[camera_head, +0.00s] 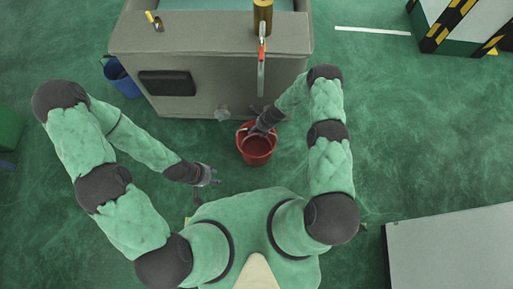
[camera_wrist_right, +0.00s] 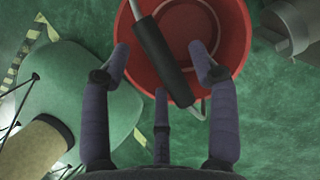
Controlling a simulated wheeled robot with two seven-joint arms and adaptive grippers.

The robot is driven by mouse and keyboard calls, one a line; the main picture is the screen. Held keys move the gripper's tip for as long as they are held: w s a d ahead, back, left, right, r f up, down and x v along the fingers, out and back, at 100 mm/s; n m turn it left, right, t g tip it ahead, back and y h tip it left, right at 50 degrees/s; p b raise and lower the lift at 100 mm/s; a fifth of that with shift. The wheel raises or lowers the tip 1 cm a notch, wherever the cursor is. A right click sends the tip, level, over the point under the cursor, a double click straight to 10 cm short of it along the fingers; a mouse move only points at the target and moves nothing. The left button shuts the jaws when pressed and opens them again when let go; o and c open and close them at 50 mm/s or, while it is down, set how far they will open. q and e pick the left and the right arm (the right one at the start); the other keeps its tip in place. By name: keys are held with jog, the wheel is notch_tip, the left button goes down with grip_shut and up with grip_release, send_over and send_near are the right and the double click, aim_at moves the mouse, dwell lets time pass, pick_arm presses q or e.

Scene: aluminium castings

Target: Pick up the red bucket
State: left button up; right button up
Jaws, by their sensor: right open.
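The red bucket (camera_head: 257,152) stands upright on the green floor in front of the grey machine. It also fills the upper middle of the right wrist view (camera_wrist_right: 232,25), where its dark handle grip (camera_wrist_right: 165,62) lies across the opening. My right gripper (camera_wrist_right: 165,62) is open, its fingers spread on both sides of the handle grip. In the head view my right gripper (camera_head: 252,131) is over the bucket's upper left rim and partly hides it. My left gripper (camera_head: 213,181) is out to the left of the bucket, apart from it; its fingers look spread and empty.
The grey machine (camera_head: 205,100) stands just behind the bucket. A blue bucket (camera_head: 122,78) stands at its left side. A light grey surface (camera_head: 455,250) is at the lower right. A striped block (camera_head: 455,25) is at the upper right. Open floor lies right of the bucket.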

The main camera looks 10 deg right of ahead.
jog(key=shift+b+x, duration=0.3)
jog(key=shift+x, duration=0.6)
jog(key=shift+w, duration=0.1)
grip_shut()
